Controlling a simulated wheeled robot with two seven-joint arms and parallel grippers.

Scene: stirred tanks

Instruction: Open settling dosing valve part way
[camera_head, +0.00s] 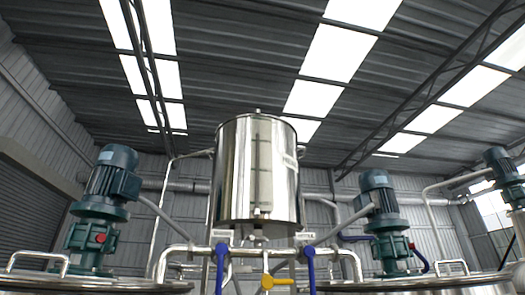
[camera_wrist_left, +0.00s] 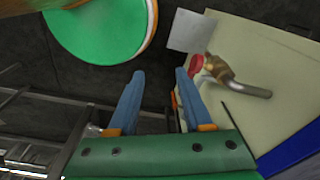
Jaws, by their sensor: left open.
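In the head view two valves with blue levers hang under the steel vessel (camera_head: 257,170): a left blue lever (camera_head: 220,262) and a right blue lever (camera_head: 310,265). A yellow lever (camera_head: 277,283) sits between them, lower down. The small white labels above the blue levers are too small to read surely, so I cannot tell which valve is the settling one. In the left wrist view my left gripper (camera_wrist_left: 159,74) is open and empty. A brass valve (camera_wrist_left: 217,68) with a red part is right of its fingertips, apart from them. My right gripper is not in view.
Large tanks with green motors (camera_head: 112,180) (camera_head: 378,200) stand on both sides of the vessel. The left wrist view shows a beige panel (camera_wrist_left: 275,65), a blank-looking white plate (camera_wrist_left: 191,31) and a green disc (camera_wrist_left: 95,25) at the upper left.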

